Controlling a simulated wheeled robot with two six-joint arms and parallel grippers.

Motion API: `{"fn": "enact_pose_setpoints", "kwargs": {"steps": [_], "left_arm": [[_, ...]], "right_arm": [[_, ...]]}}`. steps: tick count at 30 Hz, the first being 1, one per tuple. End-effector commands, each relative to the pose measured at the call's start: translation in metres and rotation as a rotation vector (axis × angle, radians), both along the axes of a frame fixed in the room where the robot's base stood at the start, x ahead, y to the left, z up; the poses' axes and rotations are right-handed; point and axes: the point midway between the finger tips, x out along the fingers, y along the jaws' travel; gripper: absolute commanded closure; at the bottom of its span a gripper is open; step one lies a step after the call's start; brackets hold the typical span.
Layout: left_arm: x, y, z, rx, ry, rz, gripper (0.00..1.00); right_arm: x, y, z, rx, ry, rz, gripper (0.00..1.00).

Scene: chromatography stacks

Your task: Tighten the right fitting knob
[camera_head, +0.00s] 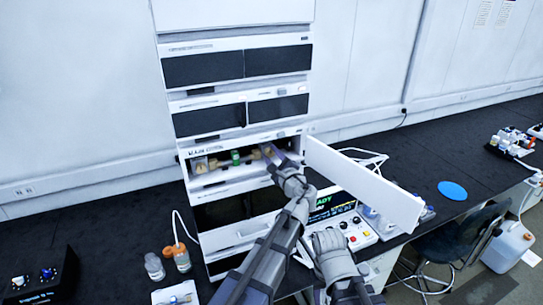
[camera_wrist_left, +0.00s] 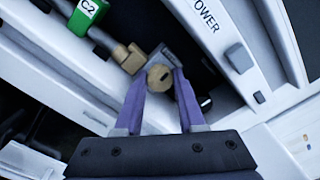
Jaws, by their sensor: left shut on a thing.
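The right fitting knob (camera_wrist_left: 159,77) is a round brass-coloured piece with a dark slot, at the right end of the column. The column carries a green C2 label (camera_wrist_left: 87,12), which also shows in the head view (camera_head: 235,157). My left gripper (camera_head: 273,155) reaches into the open compartment from the front. In the left wrist view its purple fingers (camera_wrist_left: 160,92) are shut on the knob, one on each side. In the head view the fingers and wrist cover most of the knob. My right arm is low in the head view; its fingertips cannot be made out.
The compartment's white door (camera_head: 362,183) stands open to the right of my left arm. Bottles (camera_head: 181,257) stand at the left.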

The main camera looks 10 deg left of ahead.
Motion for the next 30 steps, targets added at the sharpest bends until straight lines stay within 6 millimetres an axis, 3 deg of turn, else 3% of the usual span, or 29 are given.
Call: {"fn": "enact_pose_setpoints", "kwargs": {"steps": [19,20,27,30], "left_arm": [[-0.0022,-0.0012,-0.0024,0.029,0.028,-0.002,1.0],[-0.0022,-0.0012,-0.0025,0.029,0.028,-0.002,0.6],[-0.0013,-0.0006,-0.0016,0.032,0.027,0.0,0.33],[-0.0009,-0.0004,-0.0013,0.033,0.026,-0.001,0.31]], "right_arm": [[-0.0001,0.0,-0.001,0.0,0.0,0.0,0.5],[-0.0001,0.0,-0.001,0.0,0.0,0.0,0.5],[0.0,0.0,-0.0007,0.0,0.0,0.0,0.5],[0.0,-0.0001,-0.0005,0.0,0.0,0.0,0.5]]}}
